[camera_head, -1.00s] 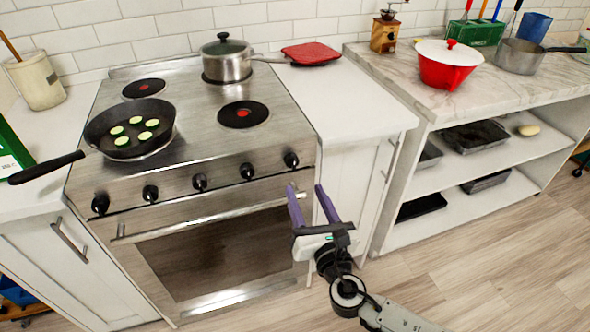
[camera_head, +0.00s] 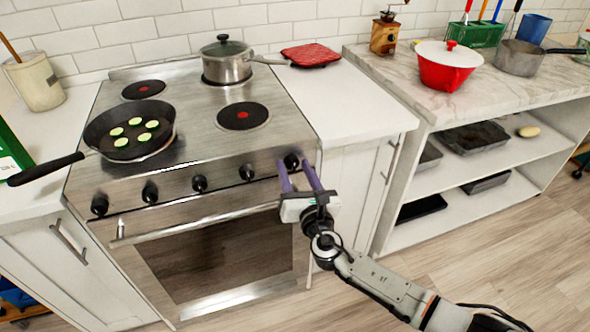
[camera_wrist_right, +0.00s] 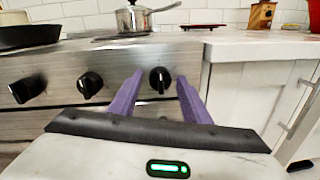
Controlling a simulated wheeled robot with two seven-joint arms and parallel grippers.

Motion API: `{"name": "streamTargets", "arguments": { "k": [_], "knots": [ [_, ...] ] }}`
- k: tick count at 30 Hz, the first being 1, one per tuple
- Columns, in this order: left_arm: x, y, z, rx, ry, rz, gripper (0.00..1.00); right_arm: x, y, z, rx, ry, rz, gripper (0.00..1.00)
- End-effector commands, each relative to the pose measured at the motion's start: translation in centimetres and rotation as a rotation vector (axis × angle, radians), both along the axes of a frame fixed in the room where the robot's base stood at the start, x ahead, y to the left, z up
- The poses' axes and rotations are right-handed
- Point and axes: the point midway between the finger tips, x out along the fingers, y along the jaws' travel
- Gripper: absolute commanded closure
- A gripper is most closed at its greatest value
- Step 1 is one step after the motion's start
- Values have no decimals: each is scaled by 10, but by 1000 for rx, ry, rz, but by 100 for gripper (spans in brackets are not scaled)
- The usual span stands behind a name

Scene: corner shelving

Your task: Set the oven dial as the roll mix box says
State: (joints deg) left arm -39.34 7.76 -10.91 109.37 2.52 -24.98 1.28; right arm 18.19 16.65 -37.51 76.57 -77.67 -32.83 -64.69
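The stove front (camera_head: 220,190) has a row of several black dials. The rightmost dial (camera_head: 291,161) also shows in the right wrist view (camera_wrist_right: 160,79), with its pointer ridge roughly upright. My right gripper (camera_head: 293,166) is open, its purple fingers on either side of this dial. In the right wrist view a gap shows on both sides, so the fingers are not closed on it. A green and white box-like thing (camera_head: 10,150) is cut off at the left edge; I cannot tell whether it is the roll mix box. My left gripper is out of view.
A pan with green slices (camera_head: 130,132) sits on the stove, its handle over the left counter. A lidded pot (camera_head: 227,62) stands behind. The oven door handle (camera_head: 200,222) runs below the dials. The right counter top (camera_head: 345,105) is mostly clear.

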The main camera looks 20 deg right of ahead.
Motion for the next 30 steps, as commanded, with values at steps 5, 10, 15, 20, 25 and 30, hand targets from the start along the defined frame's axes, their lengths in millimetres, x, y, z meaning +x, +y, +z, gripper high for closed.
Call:
{"name": "streamTargets", "arguments": {
  "k": [5, 10, 15, 20, 25, 30],
  "knots": [
    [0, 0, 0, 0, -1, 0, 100, 0, 0, 0, 0, 0, 0, 88],
    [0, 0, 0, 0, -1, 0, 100, 0, 0, 0, 3, 1, 0, 94],
    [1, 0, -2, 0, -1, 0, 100, -1, 0, -1, 36, 2, 0, 94],
    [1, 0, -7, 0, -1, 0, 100, -1, 0, -2, 114, 4, -1, 94],
    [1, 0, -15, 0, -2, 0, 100, -1, 0, -2, 247, 8, -1, 94],
    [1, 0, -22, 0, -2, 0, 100, -1, 0, -2, 408, 14, -1, 94]
  ]
}}
